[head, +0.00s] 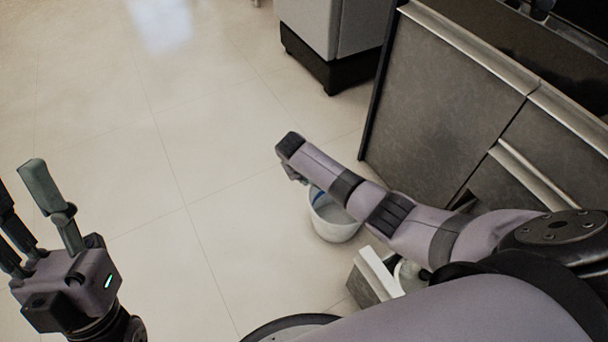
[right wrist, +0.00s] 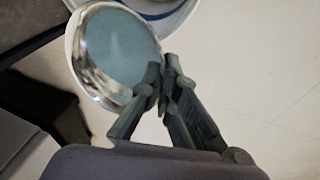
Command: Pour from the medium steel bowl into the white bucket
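The white bucket (head: 336,226) stands on the floor, partly hidden by my right arm, and a bit of blue shows at its mouth. The medium steel bowl (right wrist: 82,62) is in the right wrist view, shiny, with a flat blue-grey inside; I cannot tell whether that is liquid. My right gripper (right wrist: 162,86) is closed on the bowl's rim. The bucket's rim (right wrist: 184,14) shows behind the bowl there. In the head view my right arm hides the bowl and most of that gripper. My left gripper (head: 32,205) is open and empty at the lower left, away from the bucket.
Grey cabinets with a counter (head: 440,110) stand along the right. A grey box-like unit on a dark base (head: 335,65) stands at the top. The tiled floor on the left is clear.

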